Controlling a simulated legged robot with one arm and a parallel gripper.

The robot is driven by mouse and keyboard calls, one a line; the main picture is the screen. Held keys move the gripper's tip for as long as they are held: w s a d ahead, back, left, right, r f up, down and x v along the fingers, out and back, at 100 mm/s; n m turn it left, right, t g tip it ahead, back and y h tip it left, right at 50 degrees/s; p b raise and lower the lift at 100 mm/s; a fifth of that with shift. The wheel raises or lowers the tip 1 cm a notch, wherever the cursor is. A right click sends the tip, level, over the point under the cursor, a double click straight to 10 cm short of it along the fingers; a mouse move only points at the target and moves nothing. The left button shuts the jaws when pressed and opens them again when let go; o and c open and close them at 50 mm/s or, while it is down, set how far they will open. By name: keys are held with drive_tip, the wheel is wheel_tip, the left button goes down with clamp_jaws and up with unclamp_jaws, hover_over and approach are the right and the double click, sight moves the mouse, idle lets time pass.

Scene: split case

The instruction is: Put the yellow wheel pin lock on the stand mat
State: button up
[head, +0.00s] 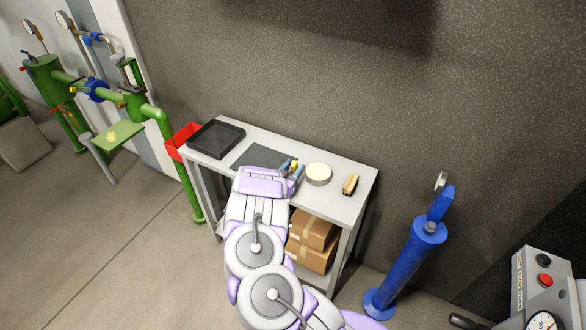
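My gripper (292,168) is over the grey table, at the right edge of a dark mat (250,155). A small yellow piece (294,165) shows between blue parts at its tip. It may be the yellow wheel pin lock, but it is too small to be sure. I cannot tell whether the fingers are closed on it or only around it. A green square mat (127,131) tops a grey post stand at the left, away from my gripper. A small yellow shape (111,137) lies on that mat; its form is unclear.
The table (345,205) also bears a black tray (216,138), a round cream-topped thing (318,174) and a brown-and-cream block (350,184). Cardboard boxes (312,240) sit below. Green pipes (160,125) and a blue post (408,262) flank it.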

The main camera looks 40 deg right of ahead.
drive_tip(key=shift+o, duration=0.2)
drive_tip(key=shift+a+r, duration=0.2)
